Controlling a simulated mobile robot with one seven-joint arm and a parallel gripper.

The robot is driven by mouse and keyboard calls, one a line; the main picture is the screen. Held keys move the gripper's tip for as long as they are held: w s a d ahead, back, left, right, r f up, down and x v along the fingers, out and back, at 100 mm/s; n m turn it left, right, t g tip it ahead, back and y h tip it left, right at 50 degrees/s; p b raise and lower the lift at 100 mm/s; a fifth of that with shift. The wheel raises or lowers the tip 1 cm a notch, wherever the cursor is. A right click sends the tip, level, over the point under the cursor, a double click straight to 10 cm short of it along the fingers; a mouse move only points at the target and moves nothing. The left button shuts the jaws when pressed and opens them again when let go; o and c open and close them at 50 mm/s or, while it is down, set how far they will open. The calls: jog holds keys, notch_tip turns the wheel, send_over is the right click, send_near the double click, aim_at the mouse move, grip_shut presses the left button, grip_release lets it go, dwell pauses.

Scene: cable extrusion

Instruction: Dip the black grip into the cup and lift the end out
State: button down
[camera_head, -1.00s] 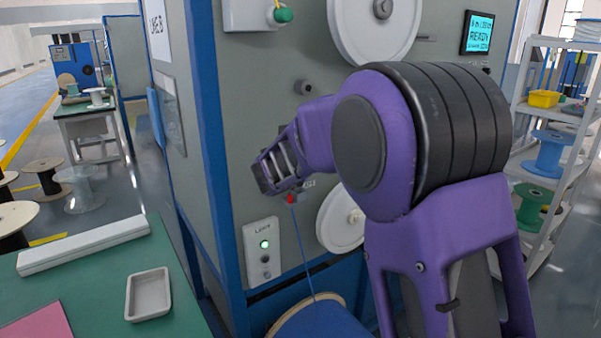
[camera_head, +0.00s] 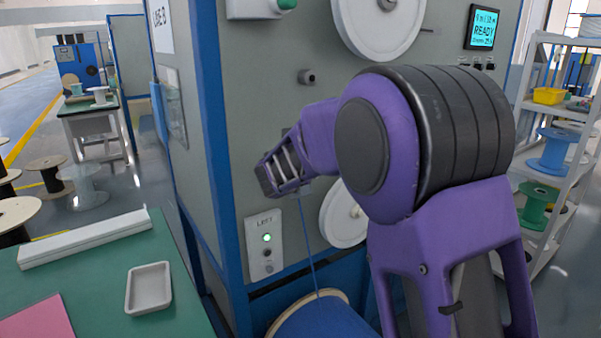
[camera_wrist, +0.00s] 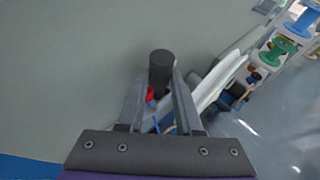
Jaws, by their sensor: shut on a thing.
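My gripper (camera_head: 268,178) is in front of the grey machine panel, right of its blue corner post. In the wrist view my gripper (camera_wrist: 162,88) is shut on a dark upright cylinder, the black grip (camera_wrist: 161,66), which sticks out past the fingers. A small red part (camera_wrist: 150,93) and a bit of blue cable show between the fingers. The blue cable (camera_head: 308,245) runs from below my gripper down to the blue spool (camera_head: 325,322). I cannot make out a cup in either view.
The grey panel (camera_head: 260,110) stands close behind my gripper, with a short dark stub (camera_head: 306,77) and white wheels (camera_head: 345,215). A switch box (camera_head: 264,262) with a green light is below. A green bench (camera_head: 90,285) with a white tray (camera_head: 149,270) lies left.

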jog(key=shift+f+b, duration=0.3)
jog(key=shift+b, duration=0.05)
dwell(0.3)
jog(key=shift+r, duration=0.1)
dwell(0.6)
jog(key=shift+r+p, duration=1.8)
jog(key=shift+r, duration=0.25)
jog(key=shift+f, duration=0.1)
